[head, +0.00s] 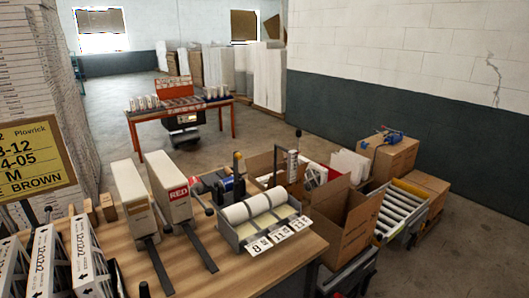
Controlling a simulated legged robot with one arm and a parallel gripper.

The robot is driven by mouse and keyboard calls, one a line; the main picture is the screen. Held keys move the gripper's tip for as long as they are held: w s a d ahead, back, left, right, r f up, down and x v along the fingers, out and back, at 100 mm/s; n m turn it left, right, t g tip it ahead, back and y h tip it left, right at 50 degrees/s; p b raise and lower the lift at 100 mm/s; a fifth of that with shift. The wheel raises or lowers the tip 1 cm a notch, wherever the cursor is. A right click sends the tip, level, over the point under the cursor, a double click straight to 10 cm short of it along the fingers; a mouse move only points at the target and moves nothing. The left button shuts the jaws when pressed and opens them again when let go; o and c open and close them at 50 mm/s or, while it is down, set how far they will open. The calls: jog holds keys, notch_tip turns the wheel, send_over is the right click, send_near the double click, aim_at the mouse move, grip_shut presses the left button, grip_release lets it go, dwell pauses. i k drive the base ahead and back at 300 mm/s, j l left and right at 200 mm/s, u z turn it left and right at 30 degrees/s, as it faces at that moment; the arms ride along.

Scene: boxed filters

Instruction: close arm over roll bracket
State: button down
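A grey bracket or tray (241,234) holding white rolls (262,204) stands near the right end of the wooden table. Numbered white cards (281,232) hang along its front edge. A dark upright piece with a yellowish part (238,172) rises behind its left end. Another dark upright frame with a black knob on top (293,165) stands farther back on the right. I cannot tell which of these is the bracket's arm; neither lies over the rolls. My gripper is not in view.
Two tall white boxes (133,198) (169,187), one with a red label, stand left of the rolls with black bars before them. White boxes (87,258) fill the table's left corner. Open cardboard boxes (353,225) and a roller conveyor (403,208) stand right.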

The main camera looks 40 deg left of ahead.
aim_at(237, 156)
jog(key=i+u, duration=0.15)
jog(key=i, duration=0.3)
jog(key=i+l+u, duration=0.15)
jog(key=i, duration=0.25)
jog(key=i+l+u, duration=0.15)
jog(key=i, duration=0.3)
jog(key=i+l+u, duration=0.15)
jog(key=i, duration=0.3)
jog(key=i+l+u, duration=0.1)
jog(key=u, duration=0.4)
jog(key=i+l+u, duration=0.2)
jog(key=u, duration=0.3)
jog(key=i+l+u, duration=0.25)
jog(key=u, duration=0.2)
jog(key=i+l+u, duration=0.1)
jog(key=l+u, duration=0.2)
jog(key=u, duration=0.2)
jog(key=i+l+u, duration=0.15)
jog(key=u, duration=0.3)
jog(key=i+l+u, duration=0.1)
jog(key=l+u, duration=0.4)
jog(key=i+l+u, duration=0.1)
jog(key=l+u, duration=0.2)
jog(key=u, duration=0.15)
